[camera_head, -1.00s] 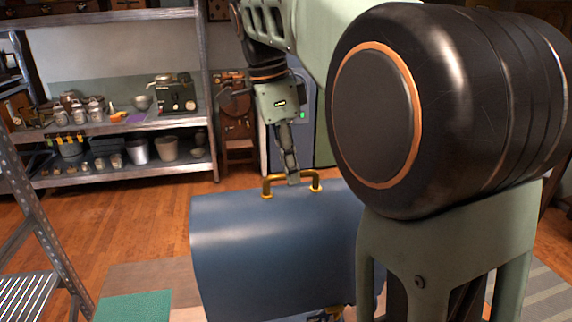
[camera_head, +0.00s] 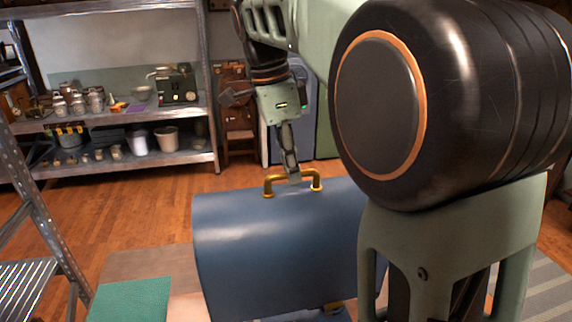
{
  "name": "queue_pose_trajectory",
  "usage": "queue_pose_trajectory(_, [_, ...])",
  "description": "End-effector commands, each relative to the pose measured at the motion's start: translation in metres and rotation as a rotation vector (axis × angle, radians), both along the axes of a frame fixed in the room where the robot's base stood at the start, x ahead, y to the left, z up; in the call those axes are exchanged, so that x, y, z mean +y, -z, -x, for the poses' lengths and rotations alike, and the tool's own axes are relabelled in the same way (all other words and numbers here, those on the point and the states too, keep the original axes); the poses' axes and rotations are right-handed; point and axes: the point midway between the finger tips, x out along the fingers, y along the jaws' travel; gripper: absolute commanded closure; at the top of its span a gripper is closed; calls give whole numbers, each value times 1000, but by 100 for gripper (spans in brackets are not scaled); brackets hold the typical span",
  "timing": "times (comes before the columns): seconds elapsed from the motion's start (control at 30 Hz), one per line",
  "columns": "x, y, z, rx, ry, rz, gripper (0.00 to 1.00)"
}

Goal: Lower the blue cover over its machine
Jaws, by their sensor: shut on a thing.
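The blue cover (camera_head: 270,240) is a large curved hood with a brass handle (camera_head: 316,184) on its top. It hangs upright in the lower middle of the head view. My gripper (camera_head: 293,178) points down from above and is shut on the brass handle. The machine is mostly hidden; a small brass-coloured part (camera_head: 333,308) and some blue show under the cover's lower edge, and I cannot tell what they belong to. My arm hides the cover's right end.
A metal shelf (camera_head: 120,167) with jars, pots and a small machine (camera_head: 176,84) stands at the back left. A metal rack (camera_head: 38,215) is at the left edge. A green mat (camera_head: 130,300) lies at the lower left. Wooden floor (camera_head: 130,212) is clear behind the cover.

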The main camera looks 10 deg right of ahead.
Motion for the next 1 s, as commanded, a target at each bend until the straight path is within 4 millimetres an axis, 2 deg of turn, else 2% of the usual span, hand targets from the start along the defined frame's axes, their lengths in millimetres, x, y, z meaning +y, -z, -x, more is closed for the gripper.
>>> queue_pose_trajectory(0.27, [0, 1, 0, -4, 0, 0, 100])
queue_pose_trajectory(1.0, [0, 44, 0, -4, 0, 0, 100])
